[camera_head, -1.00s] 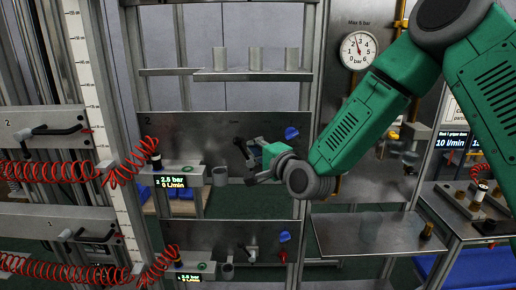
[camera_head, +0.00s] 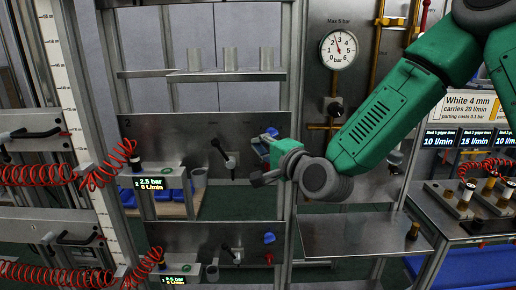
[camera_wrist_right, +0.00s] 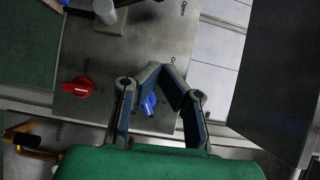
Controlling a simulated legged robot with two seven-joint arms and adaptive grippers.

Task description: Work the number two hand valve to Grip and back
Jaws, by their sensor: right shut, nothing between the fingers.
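The number two panel (camera_head: 160,132) is a grey plate marked 2 in the head view. A blue knob (camera_head: 271,132) sits at the panel's upper right. My right gripper (camera_head: 258,181) is just right of the valve, apart from the lever in the picture, and hides part of the panel. In the right wrist view its fingers (camera_wrist_right: 165,76) meet at the tips with nothing between them. A blue knob (camera_wrist_right: 148,104) shows between them. My left gripper is out of view.
A similar panel below has its own lever valve (camera_head: 236,256), blue knob and red knob (camera_head: 268,258). A red knob (camera_wrist_right: 78,87) shows in the wrist view.

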